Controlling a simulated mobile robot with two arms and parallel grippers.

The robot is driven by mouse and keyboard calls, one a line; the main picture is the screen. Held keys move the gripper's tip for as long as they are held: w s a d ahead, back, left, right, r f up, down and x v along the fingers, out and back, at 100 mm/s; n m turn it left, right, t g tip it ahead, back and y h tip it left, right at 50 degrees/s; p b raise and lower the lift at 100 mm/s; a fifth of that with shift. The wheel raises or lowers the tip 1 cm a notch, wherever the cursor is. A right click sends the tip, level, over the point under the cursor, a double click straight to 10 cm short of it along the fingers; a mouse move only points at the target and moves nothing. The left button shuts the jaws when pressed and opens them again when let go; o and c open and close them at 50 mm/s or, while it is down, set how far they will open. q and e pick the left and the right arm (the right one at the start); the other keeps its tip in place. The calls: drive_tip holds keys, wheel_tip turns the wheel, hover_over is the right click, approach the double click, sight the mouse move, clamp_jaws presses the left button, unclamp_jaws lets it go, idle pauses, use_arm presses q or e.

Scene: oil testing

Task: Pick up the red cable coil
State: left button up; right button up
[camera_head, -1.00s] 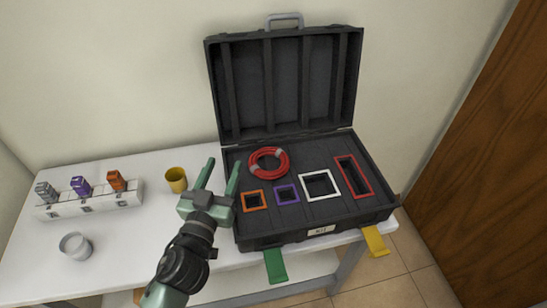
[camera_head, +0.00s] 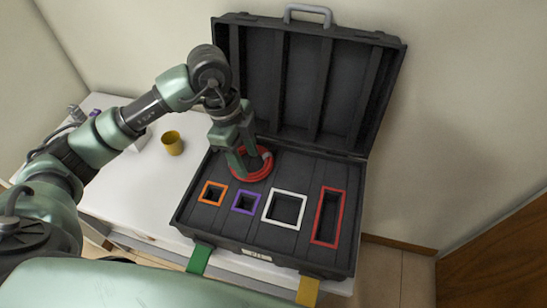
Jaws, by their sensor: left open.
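The red cable coil (camera_head: 262,172) lies on the dark insert of the open black case (camera_head: 312,257), at the insert's back left. My left gripper (camera_head: 244,172) is over the coil, pointing down, with its fingers apart at the coil's left and middle. The fingers hide part of the ring. I cannot tell whether they touch it. My right gripper is not in the view.
The insert has orange (camera_head: 204,201), purple (camera_head: 236,209), white (camera_head: 271,220) and red (camera_head: 317,240) framed openings in front of the coil. The raised lid (camera_head: 340,95) stands behind. A yellow cup (camera_head: 172,145) is on the white table (camera_head: 135,190). Green (camera_head: 199,259) and yellow (camera_head: 307,291) tabs stick out in front.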

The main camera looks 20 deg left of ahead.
sight(268, 157)
use_arm(q)
drive_tip(key=shift+w+a+r+n+y, duration=0.1)
drive_tip(key=shift+a+n+y, duration=0.1)
drive_tip(key=shift+a, duration=0.2)
drive_tip(key=shift+w+a+r+n+y, duration=0.1)
drive_tip(key=shift+a+y, duration=0.1)
drive_tip(key=shift+a, duration=0.2)
drive_tip(key=shift+s+a+f, duration=0.1)
drive_tip(key=shift+a+f, duration=0.1)
wheel_tip(268, 157, down, 3)
drive_tip(key=shift+s+a+r+p, duration=0.1)
drive_tip(key=shift+p, duration=0.2)
drive_tip(key=f, duration=0.1)
drive_tip(key=f+p, duration=0.1)
drive_tip(key=f, duration=0.1)
drive_tip(key=shift+d+f, duration=0.3)
drive_tip(key=shift+d, duration=0.05)
drive_tip(key=shift+f, duration=0.45)
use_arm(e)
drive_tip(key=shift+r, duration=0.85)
use_arm(q)
drive_tip(key=shift+c, duration=0.2)
drive_tip(key=shift+w, duration=0.2)
clamp_jaws()
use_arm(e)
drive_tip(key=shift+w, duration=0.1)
